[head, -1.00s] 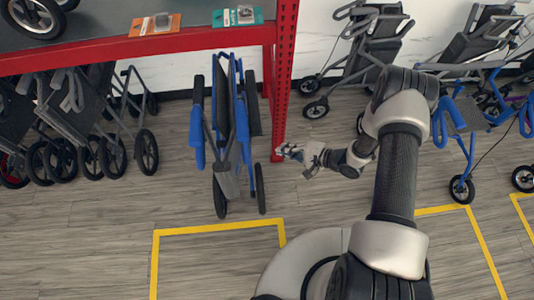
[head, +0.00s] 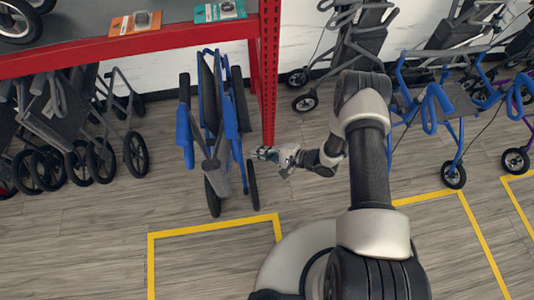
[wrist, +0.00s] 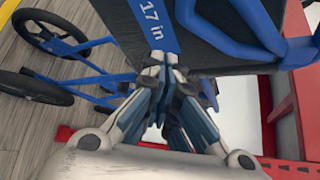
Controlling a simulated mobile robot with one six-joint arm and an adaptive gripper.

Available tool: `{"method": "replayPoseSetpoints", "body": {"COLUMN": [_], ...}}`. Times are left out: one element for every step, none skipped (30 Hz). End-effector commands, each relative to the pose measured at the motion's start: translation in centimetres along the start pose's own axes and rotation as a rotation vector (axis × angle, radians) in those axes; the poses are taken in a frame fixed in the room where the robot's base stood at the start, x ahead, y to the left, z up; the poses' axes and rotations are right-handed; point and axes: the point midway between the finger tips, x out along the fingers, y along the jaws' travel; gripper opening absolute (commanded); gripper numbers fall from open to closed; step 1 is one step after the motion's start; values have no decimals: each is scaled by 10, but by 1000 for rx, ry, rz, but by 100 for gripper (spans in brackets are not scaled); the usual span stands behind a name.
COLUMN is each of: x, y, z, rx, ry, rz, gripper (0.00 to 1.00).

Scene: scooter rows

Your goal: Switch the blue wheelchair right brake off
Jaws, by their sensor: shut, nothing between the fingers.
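The blue wheelchair (head: 210,118) stands folded and upright under the front of the red shelf in the head view. My gripper (head: 262,153) is just to its right, close to the shelf's red post. In the wrist view the wheelchair's dark fabric (wrist: 225,33) with a blue strip reading "17 in" fills the top. My gripper (wrist: 168,62) is shut and empty, its fingertips in front of that strip; I cannot tell whether they touch it. The right brake cannot be made out in either view.
A red shelf post (head: 269,75) stands right beside my gripper. Folded dark walkers (head: 60,125) are at the left and blue rollators (head: 450,110) at the right. A yellow floor outline (head: 215,229) lies in front, with clear floor inside.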

Motion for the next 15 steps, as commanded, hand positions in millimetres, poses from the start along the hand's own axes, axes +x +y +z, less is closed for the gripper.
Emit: {"method": "replayPoseSetpoints", "body": {"x": [14, 20, 29, 35, 42, 49, 50, 45, 42, 41, 39, 38, 37, 36, 35], "y": [2, 2, 2, 2, 2, 2, 2, 0, 0, 0, 0, 0, 0, 0, 0], "z": [0, 0, 0, 0, 0, 0, 3, 9, 15, 19, 22, 26, 29, 31, 33], "rx": [-4, -4, -3, -4, -4, -4, -1, 2, 3, 2, 2, 2, 1, 1, 1], "ry": [-4, -5, -4, -4, -4, -4, -2, 0, 0, 0, 0, 1, 1, 1, 1], "rz": [2, 3, 2, 2, 2, 2, 2, 1, 1, 2, 1, 1, 1, 0, 0], "gripper": [0, 0, 0, 0, 0, 0, 0, 0, 0, 0, 0, 0, 0, 0, 0]}}
